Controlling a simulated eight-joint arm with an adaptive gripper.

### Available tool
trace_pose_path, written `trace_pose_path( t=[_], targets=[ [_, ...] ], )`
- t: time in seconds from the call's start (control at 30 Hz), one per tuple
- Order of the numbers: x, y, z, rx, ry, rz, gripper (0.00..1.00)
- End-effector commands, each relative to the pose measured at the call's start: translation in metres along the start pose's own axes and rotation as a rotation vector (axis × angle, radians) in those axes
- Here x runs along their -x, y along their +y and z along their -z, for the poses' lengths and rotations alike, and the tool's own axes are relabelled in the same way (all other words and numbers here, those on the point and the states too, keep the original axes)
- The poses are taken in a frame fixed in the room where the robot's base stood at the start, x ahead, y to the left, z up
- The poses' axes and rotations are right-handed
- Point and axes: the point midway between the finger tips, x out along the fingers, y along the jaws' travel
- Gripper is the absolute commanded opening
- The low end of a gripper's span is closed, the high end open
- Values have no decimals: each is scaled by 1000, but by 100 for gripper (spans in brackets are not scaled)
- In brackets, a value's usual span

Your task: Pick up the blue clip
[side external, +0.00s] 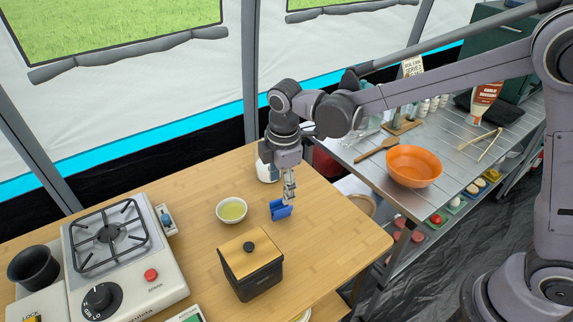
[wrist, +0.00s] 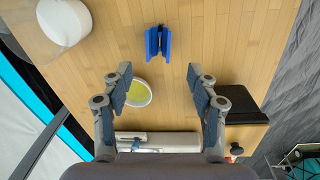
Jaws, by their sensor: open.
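The blue clip (side external: 280,209) stands on the wooden table, near the middle of its right half in the side external view. In the wrist view the blue clip (wrist: 158,43) is at the top centre, ahead of the fingertips and roughly in line with the gap between them. My gripper (side external: 289,196) is just above the clip in the side external view, pointing down. In the wrist view my gripper (wrist: 160,74) is wide open with nothing between its fingers. I cannot tell exactly how high the fingertips are above the clip.
A bowl of yellow-green liquid (side external: 232,210) stands left of the clip. A black box with a wooden lid (side external: 251,265) is in front. A camping stove (side external: 125,255) is at left. A white container (side external: 267,171) stands behind. The table right of the clip is clear.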

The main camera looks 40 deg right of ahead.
Motion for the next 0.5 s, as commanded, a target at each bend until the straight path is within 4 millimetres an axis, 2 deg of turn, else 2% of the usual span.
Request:
trace_pose_path(
  t=[0.2, 0.5],
  targets=[
    [-31, 1, 0, -3, 1, -1, 59],
    [-53, 1, 2, -4, 1, -1, 59]
  ],
)
